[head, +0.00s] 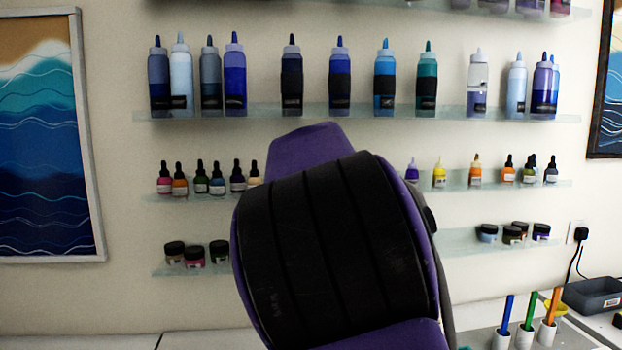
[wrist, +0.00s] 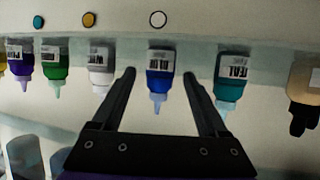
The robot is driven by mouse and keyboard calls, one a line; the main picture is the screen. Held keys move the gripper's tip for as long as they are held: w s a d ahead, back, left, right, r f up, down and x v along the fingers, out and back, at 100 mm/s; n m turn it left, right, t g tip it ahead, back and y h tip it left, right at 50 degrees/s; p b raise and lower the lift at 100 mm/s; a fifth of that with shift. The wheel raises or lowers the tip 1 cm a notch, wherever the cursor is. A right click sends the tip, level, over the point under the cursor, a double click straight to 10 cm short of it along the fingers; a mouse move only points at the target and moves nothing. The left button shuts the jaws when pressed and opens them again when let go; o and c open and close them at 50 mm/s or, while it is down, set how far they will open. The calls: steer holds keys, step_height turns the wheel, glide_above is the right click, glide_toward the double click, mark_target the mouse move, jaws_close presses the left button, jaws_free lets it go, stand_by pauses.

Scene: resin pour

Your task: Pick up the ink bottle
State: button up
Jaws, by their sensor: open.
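The wrist view is upside down, with bottles hanging nozzle-down from a shelf. A small blue ink bottle (wrist: 158,83) with a pale blue nozzle and white label is in the middle of that view. My gripper (wrist: 158,73) is open, one finger on each side of the blue bottle in the picture. Gaps show on both sides, and I cannot tell how far the fingertips reach in depth. In the head view my arm hides the gripper and the blue bottle.
A teal bottle (wrist: 231,85) and a white bottle (wrist: 101,65) flank the blue one closely, just outside the fingers. More small bottles stand along the glass shelf (head: 560,183). Large bottles fill the shelf above (head: 262,112); jars stand below. Pens (head: 529,312) stand at lower right.

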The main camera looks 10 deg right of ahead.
steer(key=shift+w+d+f, duration=0.15)
steer(key=shift+w+f, duration=0.1)
steer(key=shift+w, duration=0.35)
jaws_close()
